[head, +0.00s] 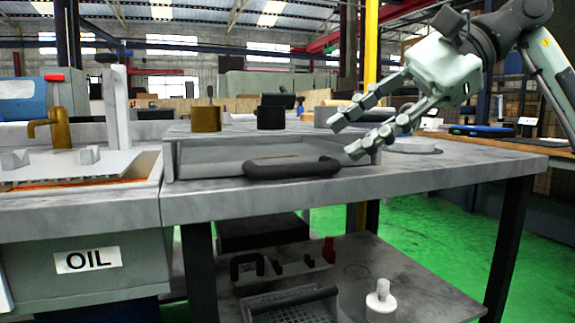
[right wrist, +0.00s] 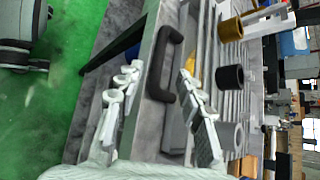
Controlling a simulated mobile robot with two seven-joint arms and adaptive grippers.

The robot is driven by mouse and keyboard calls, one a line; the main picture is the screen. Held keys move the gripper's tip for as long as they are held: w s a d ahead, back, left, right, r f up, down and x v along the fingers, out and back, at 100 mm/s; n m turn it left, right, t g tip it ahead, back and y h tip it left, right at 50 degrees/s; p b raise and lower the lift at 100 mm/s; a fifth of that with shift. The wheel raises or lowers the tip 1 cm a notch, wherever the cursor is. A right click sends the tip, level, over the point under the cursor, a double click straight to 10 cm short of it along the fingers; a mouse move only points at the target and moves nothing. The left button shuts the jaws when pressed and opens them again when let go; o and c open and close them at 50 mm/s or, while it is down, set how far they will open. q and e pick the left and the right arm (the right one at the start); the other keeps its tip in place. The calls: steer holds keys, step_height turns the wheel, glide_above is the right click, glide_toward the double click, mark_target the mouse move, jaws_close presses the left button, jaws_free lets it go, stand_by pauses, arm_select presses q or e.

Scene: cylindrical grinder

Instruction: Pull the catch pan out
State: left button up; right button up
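My left gripper is in neither view.
A brass cylinder (head: 206,116) and a black cylinder (head: 271,113) stand behind the pan. The grinder with its brass tap (head: 55,128) is at the left. A lower shelf holds a dark basket (head: 290,305) and a white bottle (head: 381,298). The bench top (head: 440,172) right of the pan is mostly clear.

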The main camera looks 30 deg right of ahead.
mark_target(305, 165)
steer(key=x, duration=0.6)
steer(key=shift+w+a+f, duration=0.2)
steer(key=shift+a+f, duration=0.05)
steer(key=shift+a, duration=0.05)
steer(key=shift+c, duration=0.6)
